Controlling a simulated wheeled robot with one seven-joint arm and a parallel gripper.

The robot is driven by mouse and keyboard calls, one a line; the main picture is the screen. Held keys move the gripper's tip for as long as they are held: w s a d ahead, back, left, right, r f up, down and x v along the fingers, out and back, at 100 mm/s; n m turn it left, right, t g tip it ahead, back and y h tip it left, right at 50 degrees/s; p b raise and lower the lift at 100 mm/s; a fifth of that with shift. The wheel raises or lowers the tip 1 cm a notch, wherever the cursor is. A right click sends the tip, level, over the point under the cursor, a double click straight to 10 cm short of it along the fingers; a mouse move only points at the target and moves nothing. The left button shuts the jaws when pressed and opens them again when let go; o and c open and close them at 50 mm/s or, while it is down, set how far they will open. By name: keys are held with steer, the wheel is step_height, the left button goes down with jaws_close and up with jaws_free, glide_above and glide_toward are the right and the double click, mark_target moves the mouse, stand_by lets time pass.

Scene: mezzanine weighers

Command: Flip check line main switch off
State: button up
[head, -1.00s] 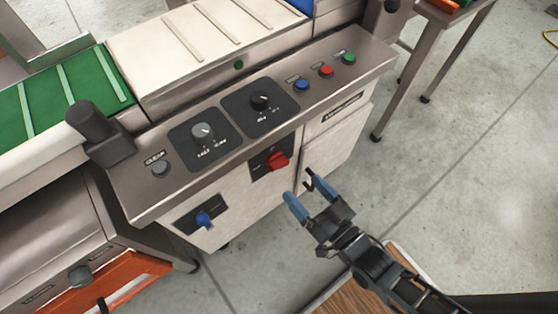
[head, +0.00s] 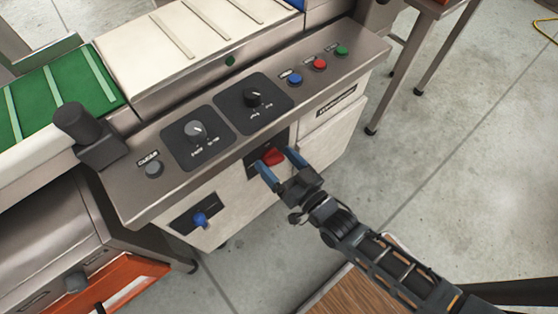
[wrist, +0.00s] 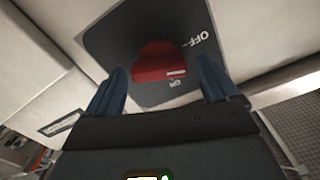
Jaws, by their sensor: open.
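The main switch is a red rotary knob (head: 270,157) on a dark plate on the front of the machine, below the sloped control panel. In the wrist view the red knob (wrist: 160,64) sits on its dark plate (wrist: 112,35), with OFF and ON lettering; its white mark lies close to the ON lettering. My gripper (head: 282,164) is open, with its blue fingers on either side of the knob. In the wrist view the fingers (wrist: 160,88) also stand to the left and right of the knob. I cannot tell whether they touch it.
A blue rotary switch (head: 200,219) sits lower left on the same front. The panel above carries two dials (head: 194,130), a grey button (head: 153,169) and blue, red and green buttons (head: 319,64). A wooden surface (head: 350,294) is at the bottom. Open floor lies to the right.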

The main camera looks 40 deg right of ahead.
steer(key=shift+c, duration=0.3)
steer(key=c, duration=1)
steer(key=n, duration=0.4)
steer(key=shift+a, duration=0.1)
steer(key=o, duration=1.1)
steer(key=shift+c, duration=0.2)
steer(key=s, duration=0.8)
